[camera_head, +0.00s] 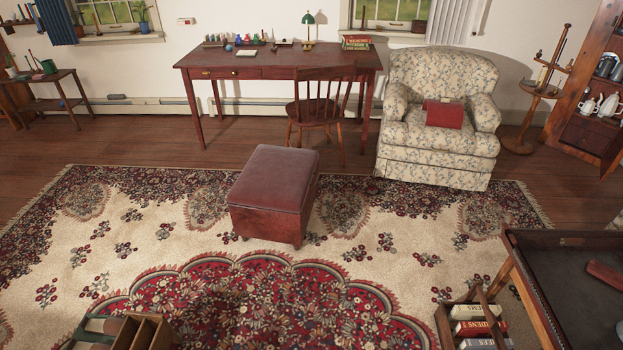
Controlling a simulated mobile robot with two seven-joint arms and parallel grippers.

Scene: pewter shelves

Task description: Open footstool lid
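The footstool (268,222) stands on the patterned rug near the middle of the head view. It is a dark red, box-shaped stool on short feet. Its padded lid (275,177) lies flat and closed on the body. The front and right sides of the stool show, and the back side is hidden. Neither of my grippers is in the head view, and nothing touches the footstool.
Behind the footstool stand a wooden chair (323,105), a long desk (285,62) and a floral armchair (440,149) with a red book (444,114). A dark tray table (533,283) and a book crate (445,326) stand front right. A wooden divided box (143,333) stands front left. Rug (150,235) around the stool is clear.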

